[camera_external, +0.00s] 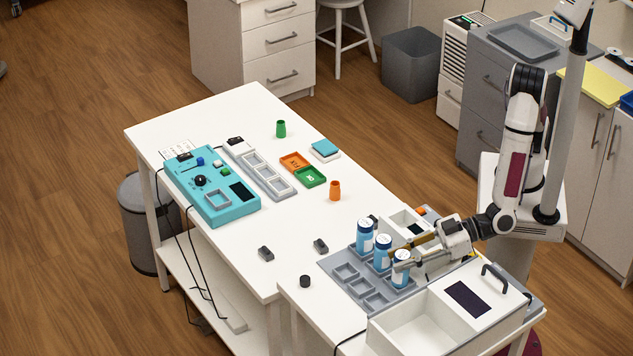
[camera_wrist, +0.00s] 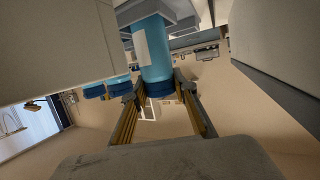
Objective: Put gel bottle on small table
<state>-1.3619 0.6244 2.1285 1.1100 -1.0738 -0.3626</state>
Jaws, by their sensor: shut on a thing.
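Three blue gel bottles with white labels stand in a row in a grey rack (camera_external: 341,270) in the external view: a far one (camera_external: 364,238), a middle one (camera_external: 382,254) and a near one (camera_external: 401,270). My gripper (camera_external: 400,258) comes from the right and is shut on the near bottle, which also shows upright between the fingers in the wrist view (camera_wrist: 152,52). Its base meets a grey rack slot there. A white table (camera_external: 230,265) stretches to the back left, and another white table (camera_external: 300,300) adjoins it in front. I cannot tell which is the small table.
A white open box (camera_external: 405,330) with a handled lid stands close in front of my gripper. A teal device (camera_external: 215,190), grey trays (camera_external: 262,172), an orange cup (camera_external: 335,190) and a green cup (camera_external: 281,128) are on the long table. Its middle has bare room.

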